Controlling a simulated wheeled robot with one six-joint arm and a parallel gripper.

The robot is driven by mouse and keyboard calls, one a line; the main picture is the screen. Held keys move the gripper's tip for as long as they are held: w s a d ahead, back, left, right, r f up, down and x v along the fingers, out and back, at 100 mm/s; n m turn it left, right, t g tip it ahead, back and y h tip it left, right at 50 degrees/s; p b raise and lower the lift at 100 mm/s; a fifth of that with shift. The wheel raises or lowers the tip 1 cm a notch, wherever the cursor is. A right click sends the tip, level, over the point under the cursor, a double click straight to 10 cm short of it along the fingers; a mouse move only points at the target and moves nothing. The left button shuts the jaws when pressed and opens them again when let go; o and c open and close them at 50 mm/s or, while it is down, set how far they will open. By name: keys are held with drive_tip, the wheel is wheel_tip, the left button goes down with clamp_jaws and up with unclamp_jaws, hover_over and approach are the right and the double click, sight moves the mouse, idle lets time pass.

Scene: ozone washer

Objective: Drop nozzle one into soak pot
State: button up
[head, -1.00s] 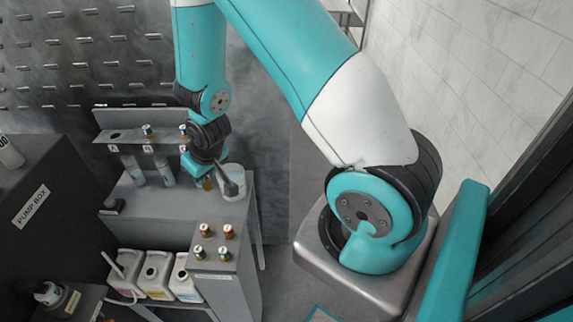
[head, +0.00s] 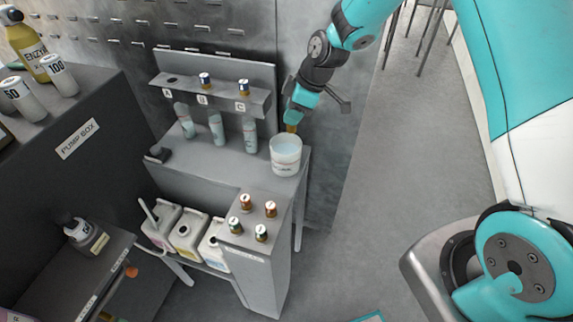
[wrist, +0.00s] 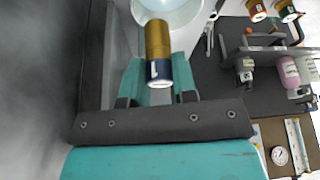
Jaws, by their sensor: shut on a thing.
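My gripper (head: 292,115) is shut on nozzle one (head: 291,128), a small brass piece. In the wrist view, nozzle one (wrist: 158,50) shows a brass body, a dark blue band and a pale end, between the teal fingers of my gripper (wrist: 155,80). The soak pot (head: 286,162) is a white cup with pale bluish liquid, on the right end of the grey bench. The nozzle hangs at the pot's far rim in the head view; its exact height above the pot is unclear. Part of the soak pot (wrist: 192,16) shows beyond the nozzle in the wrist view.
A grey rack (head: 222,95) labelled with letters stands behind, with two blue-banded nozzles on top, its left place empty, and bottles below. Several brass nozzles (head: 253,217) stand on the front ledge. Jugs (head: 187,235) sit lower left.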

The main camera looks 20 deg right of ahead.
sight(292, 130)
drive_tip(key=shift+w+a+f+n, duration=0.1)
drive_tip(key=shift+a+n, duration=0.05)
drive_tip(key=shift+n, duration=0.25)
drive_tip(key=shift+f, duration=0.15)
wheel_tip(292, 130, down, 5)
drive_tip(key=b, duration=0.4)
drive_tip(key=shift+f, duration=0.2)
drive_tip(key=o, duration=1)
drive_tip(key=shift+r, duration=0.1)
